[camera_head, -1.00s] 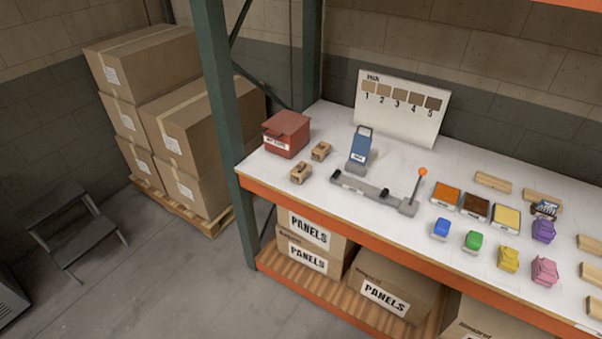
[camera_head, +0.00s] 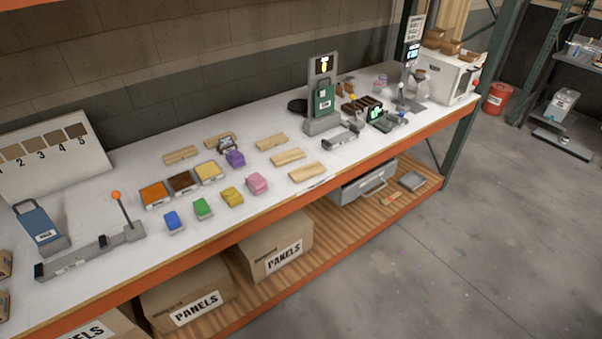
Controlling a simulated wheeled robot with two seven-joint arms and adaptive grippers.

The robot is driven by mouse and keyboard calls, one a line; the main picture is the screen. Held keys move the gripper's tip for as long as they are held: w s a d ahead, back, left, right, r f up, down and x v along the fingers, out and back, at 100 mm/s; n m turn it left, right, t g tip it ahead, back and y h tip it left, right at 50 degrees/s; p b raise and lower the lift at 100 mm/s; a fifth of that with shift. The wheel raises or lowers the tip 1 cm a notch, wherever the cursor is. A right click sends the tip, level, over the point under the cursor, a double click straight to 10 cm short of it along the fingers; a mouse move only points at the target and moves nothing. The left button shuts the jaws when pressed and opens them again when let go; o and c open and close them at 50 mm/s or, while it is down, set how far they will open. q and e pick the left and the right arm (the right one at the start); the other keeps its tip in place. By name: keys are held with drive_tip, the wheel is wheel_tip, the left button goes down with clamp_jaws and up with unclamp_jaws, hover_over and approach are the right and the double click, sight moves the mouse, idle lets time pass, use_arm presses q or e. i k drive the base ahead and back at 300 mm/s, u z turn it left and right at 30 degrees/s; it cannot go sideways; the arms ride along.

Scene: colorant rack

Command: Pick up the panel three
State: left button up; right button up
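Several pale wooden panels lie flat on the white shelf top: one at the back left (camera_head: 181,154), one beside it (camera_head: 221,138), and three to the right at the back (camera_head: 271,142), middle (camera_head: 287,157) and front (camera_head: 307,171). I cannot read a number on any of them, so I cannot tell which is panel three. A white board (camera_head: 60,160) with brown swatches numbered up to 5 leans at the back left, partly cut off by the picture edge. Neither of my grippers is in view.
A grey lever fixture (camera_head: 90,257) is at left. A green device (camera_head: 324,98) and a white box (camera_head: 445,77) stand right. The floor (camera_head: 470,220) in front is clear.

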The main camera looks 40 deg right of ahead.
sight(304, 173)
drive_tip(key=u, duration=2.95)
drive_tip(key=k, duration=2.8)
drive_tip(key=z, duration=1.9)
